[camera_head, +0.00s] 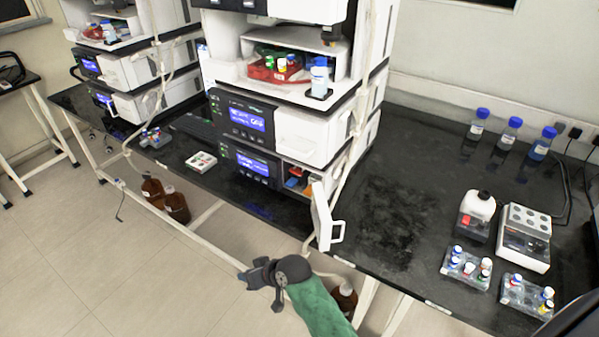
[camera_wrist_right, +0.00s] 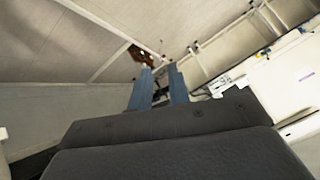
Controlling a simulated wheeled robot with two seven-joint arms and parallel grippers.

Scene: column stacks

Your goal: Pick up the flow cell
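I cannot pick out the flow cell for certain. In the head view, the lower instrument module of the middle stack has an open bay (camera_head: 296,178) with small orange and dark parts inside, too small to name. Its white door (camera_head: 322,218) stands swung open at the bench's front edge. My right gripper (camera_head: 262,285) is in front of the bench, below and left of the door, apart from the bay. In the right wrist view, its two blue-grey fingers (camera_wrist_right: 158,72) are apart with nothing between them. My left gripper is not in view.
Brown bottles (camera_head: 176,206) stand below the bench. Blue-capped bottles (camera_head: 508,134), a white device (camera_head: 524,238) and vial racks (camera_head: 467,267) stand on the right bench. A small white box (camera_head: 200,162) lies left of the stack.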

